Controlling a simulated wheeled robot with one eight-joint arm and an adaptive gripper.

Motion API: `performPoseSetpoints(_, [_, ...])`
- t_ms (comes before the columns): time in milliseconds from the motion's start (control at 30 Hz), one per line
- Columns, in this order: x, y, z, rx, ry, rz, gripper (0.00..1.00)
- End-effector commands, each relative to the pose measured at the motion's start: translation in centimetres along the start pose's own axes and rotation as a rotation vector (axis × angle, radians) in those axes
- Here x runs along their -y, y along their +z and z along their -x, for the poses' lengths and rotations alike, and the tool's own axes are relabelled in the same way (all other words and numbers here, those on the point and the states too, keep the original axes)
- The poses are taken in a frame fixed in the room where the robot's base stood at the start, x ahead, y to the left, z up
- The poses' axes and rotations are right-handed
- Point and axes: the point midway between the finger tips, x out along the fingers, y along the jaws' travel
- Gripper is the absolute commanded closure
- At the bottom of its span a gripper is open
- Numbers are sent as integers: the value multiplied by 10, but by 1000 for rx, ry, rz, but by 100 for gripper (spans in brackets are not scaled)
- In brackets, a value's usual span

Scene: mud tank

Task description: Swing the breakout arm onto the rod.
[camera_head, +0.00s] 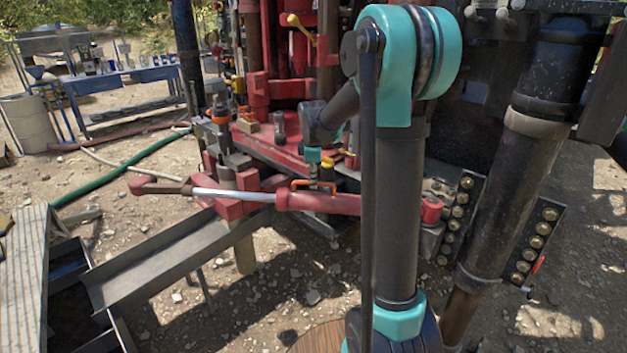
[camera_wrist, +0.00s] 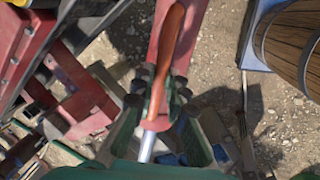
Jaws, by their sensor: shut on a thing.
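The breakout arm appears to be the red cylinder (camera_head: 322,201) with a bright silver shaft (camera_head: 222,194) and a dark red end (camera_head: 150,187) at its left. It lies roughly level across the front of the red rig. An orange handle (camera_head: 299,184) stands on the cylinder; it also shows in the wrist view (camera_wrist: 170,45). My gripper (camera_head: 313,181) comes down from above and is shut on this handle. In the wrist view its dark fingers (camera_wrist: 157,98) sit on both sides of the handle. A brownish upright pipe (camera_head: 328,50) stands in the rig behind; I cannot tell whether it is the rod.
The red rig deck (camera_head: 262,143) with fittings lies just behind the cylinder. A metal trough (camera_head: 165,262) slopes below at left. A large dark pipe (camera_head: 530,150) leans at right beside brass-studded blocks (camera_head: 455,215). Gravel ground is open in front.

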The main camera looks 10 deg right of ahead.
Motion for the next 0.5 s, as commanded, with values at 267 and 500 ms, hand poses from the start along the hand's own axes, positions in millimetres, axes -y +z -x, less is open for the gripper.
performPoseSetpoints(267, [-46, 2, -8, 19, 4, -95, 100])
performPoseSetpoints(500, [-98, 9, -18, 44, 2, -220, 100])
